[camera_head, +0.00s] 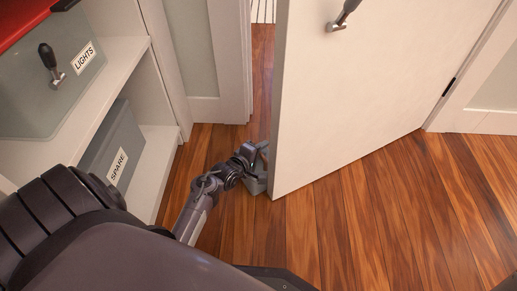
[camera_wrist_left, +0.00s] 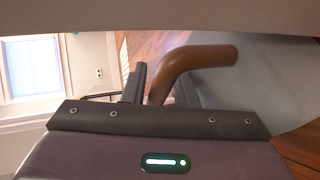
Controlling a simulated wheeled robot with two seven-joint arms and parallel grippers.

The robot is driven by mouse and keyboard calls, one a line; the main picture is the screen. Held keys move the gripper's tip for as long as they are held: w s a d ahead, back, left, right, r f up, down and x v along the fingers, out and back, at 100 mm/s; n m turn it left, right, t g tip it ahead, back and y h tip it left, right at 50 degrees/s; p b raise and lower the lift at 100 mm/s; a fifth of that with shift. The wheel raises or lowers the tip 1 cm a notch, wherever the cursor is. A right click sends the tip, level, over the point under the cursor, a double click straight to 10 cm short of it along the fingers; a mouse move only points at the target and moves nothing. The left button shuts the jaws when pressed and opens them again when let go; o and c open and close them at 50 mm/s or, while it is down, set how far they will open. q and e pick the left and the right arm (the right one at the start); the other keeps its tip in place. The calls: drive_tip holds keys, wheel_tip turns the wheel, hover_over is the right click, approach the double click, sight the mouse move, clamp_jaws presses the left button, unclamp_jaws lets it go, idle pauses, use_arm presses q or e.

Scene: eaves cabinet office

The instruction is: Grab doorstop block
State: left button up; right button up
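The doorstop block (camera_head: 257,184) is grey and sits on the wood floor at the near edge of the white door (camera_head: 345,100). My left arm reaches down to it in the head view, with my left gripper (camera_head: 256,158) right at the block, partly hidden by its own wrist. In the left wrist view a brown bent handle (camera_wrist_left: 195,63) rises in front of the palm, beside one dark finger (camera_wrist_left: 135,84). A grey-blue surface (camera_wrist_left: 240,92), likely the block, lies behind the handle. The other finger is hidden, so I cannot tell whether the grip is closed. My right gripper is not in view.
The door stands partly open, close to my left gripper's right side. At the left is a white shelf (camera_head: 160,170) with a grey bin labelled SPARE (camera_head: 115,150) and a clear bin labelled LIGHTS (camera_head: 35,105). Wood floor (camera_head: 370,220) is clear at the right.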

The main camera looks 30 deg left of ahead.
use_arm(q)
clamp_jaws()
idle(1.4)
drive_tip(key=shift+w+r, duration=0.2)
drive_tip(key=shift+r, duration=0.15)
